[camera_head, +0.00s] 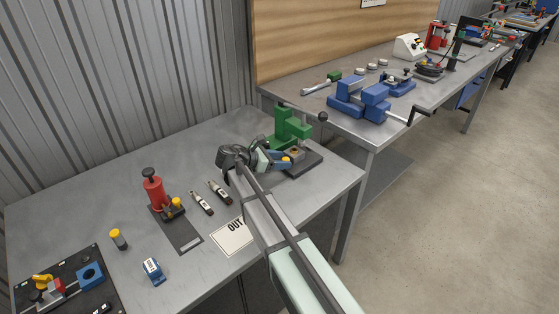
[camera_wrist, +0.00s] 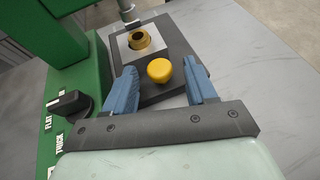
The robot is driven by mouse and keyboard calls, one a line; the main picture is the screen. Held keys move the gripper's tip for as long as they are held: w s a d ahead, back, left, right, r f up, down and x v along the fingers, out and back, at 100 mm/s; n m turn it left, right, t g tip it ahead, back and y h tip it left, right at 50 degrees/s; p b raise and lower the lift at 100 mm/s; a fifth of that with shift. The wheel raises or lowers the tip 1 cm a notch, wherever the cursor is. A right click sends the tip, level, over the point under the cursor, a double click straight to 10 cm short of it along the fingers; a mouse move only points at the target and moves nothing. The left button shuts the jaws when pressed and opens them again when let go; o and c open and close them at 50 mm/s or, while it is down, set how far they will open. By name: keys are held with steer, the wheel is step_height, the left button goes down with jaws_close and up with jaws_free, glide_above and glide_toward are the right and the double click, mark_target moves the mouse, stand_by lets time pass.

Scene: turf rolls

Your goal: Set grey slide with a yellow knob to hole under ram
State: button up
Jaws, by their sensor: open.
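The green press (camera_head: 288,127) stands at the table's right end, and its green body (camera_wrist: 85,60) fills the left of the wrist view. The light grey slide (camera_wrist: 122,50) lies on the press's dark base and holds a brass-ringed hole (camera_wrist: 140,38). The ram (camera_wrist: 127,12) is a grey rod just beyond the hole in the wrist view; I cannot tell whether they line up. The yellow knob (camera_wrist: 159,70) sits between the blue fingers of my gripper (camera_wrist: 162,88), with a gap on each side. My gripper (camera_head: 282,160) is open and empty.
A black dial (camera_wrist: 70,103) marked FLAT and THICK is on the press, close to my left finger. A red press (camera_head: 153,190), two dark-and-white tools (camera_head: 211,197) and an OUT card (camera_head: 232,236) lie left of my arm. A second bench (camera_head: 320,110) stands behind.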

mark_target(291, 155)
steer(key=shift+c, duration=0.5)
jaws_close()
steer(key=shift+w+d, duration=1.5)
steer(key=shift+o, duration=0.5)
jaws_free()
steer(key=shift+a, duration=0.1)
